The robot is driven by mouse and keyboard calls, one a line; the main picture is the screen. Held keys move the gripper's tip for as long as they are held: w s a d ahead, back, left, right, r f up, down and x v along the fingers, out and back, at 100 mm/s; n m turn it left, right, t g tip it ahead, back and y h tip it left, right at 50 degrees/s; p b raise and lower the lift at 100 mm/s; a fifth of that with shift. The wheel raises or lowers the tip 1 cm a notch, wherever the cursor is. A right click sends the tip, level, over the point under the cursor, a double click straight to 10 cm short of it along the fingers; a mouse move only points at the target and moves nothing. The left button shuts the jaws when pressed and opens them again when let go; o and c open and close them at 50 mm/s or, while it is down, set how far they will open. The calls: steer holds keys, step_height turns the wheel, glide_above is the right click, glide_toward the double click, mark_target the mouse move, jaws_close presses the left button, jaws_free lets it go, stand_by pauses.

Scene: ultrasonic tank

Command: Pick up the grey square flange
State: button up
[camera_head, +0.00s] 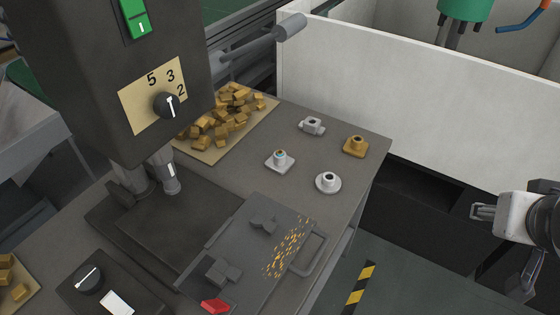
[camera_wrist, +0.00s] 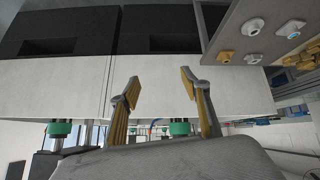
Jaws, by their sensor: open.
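A light grey flange with a square base (camera_head: 280,165) stands upright on the grey table, with a coloured ring at the top of its collar. In the wrist view it appears to be the flange at upper right (camera_wrist: 290,29). My gripper (camera_head: 482,212) is at the right of the head view, well away from the flanges, off the table. In the wrist view my gripper (camera_wrist: 160,78) is open, with nothing between its fingers.
Nearby stand a brass square flange (camera_head: 355,147), a round grey flange (camera_head: 328,183) and another grey flange (camera_head: 312,126). Brass blocks (camera_head: 225,118) lie behind left. A dark machine (camera_head: 150,75) stands left. A pale tank wall (camera_head: 400,95) rises behind.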

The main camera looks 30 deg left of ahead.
steer(key=w+a+f+n+t+y, duration=0.1)
steer(key=w+a+f+n+y, duration=0.25)
steer(key=w+a, duration=0.65)
steer(key=w+a+f+n+t+y, duration=0.15)
steer(key=w+a+f, duration=0.25)
steer(key=w+a, duration=0.5)
steer(key=n+g+y, duration=0.5)
steer(key=y, duration=0.2)
glide_toward(280, 159)
steer(key=shift+w+a+r, duration=0.2)
steer(key=shift+w+a, duration=0.1)
steer(key=shift+w, duration=0.2)
steer(key=shift+w+a+r, duration=0.15)
steer(key=shift+w+a, duration=0.2)
steer(key=shift+w, duration=0.15)
steer(key=shift+s+a+f+n, duration=0.25)
steer(key=shift+a+f+n, duration=0.05)
steer(key=shift+a, duration=0.1)
steer(key=shift+a, duration=0.1)
steer(key=shift+x, duration=1.2)
steer(key=shift+w, duration=0.1)
